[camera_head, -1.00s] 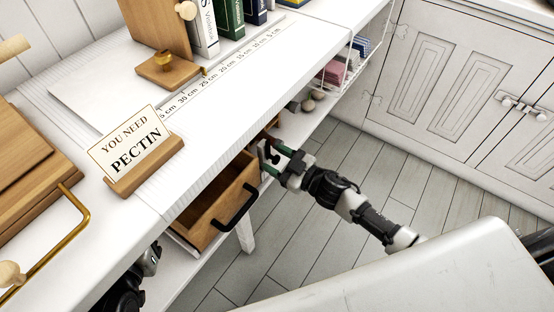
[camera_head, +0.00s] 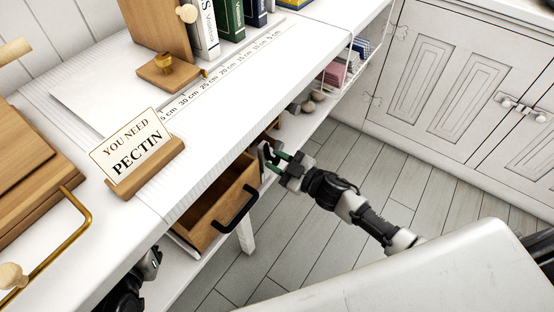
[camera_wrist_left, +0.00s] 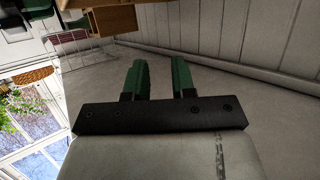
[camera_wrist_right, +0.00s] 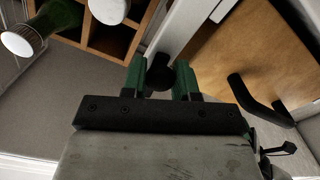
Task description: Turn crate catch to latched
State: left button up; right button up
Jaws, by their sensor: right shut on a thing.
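My right gripper (camera_head: 272,160) is beside the shelving under the white worktop, just past the open wooden drawer. In the right wrist view its green fingertips (camera_wrist_right: 160,76) are shut on a dark round knob (camera_wrist_right: 160,70), which looks like the crate catch. The knob sits in front of a pale post, next to a wooden crate with compartments (camera_wrist_right: 143,24) that holds bottles. The catch's pointing direction and its marks are hidden.
The open drawer (camera_head: 205,222) with a black handle (camera_head: 237,209) juts out close to my right gripper. White cabinets (camera_head: 430,80) stand at the right. The plank floor between is clear.

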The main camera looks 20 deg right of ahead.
jog(key=n, duration=0.6)
jog(key=shift+f+n, duration=0.1)
jog(key=shift+n, duration=0.9)
jog(key=n, duration=0.4)
jog(key=shift+s+b, duration=0.1)
jog(key=shift+b, duration=0.25)
jog(key=n, duration=0.2)
jog(key=shift+n+b, duration=0.3)
pick_arm(q)
jog(key=shift+w+d+r+t+h, duration=0.2)
jog(key=shift+r+t+h, duration=0.05)
jog(key=shift+r+t, duration=0.45)
jog(key=shift+w+d+r+t+h, duration=0.2)
jog(key=shift+r+t, duration=0.45)
jog(key=shift+r, duration=0.15)
jog(key=shift+w+d+r+t+h, duration=0.2)
jog(key=shift+r+t+h, duration=0.05)
jog(key=shift+r+t, duration=0.45)
pick_arm(e)
jog(key=shift+n, duration=0.9)
pick_arm(q)
jog(key=shift+r, duration=0.1)
pick_arm(e)
jog(key=o, duration=0.9)
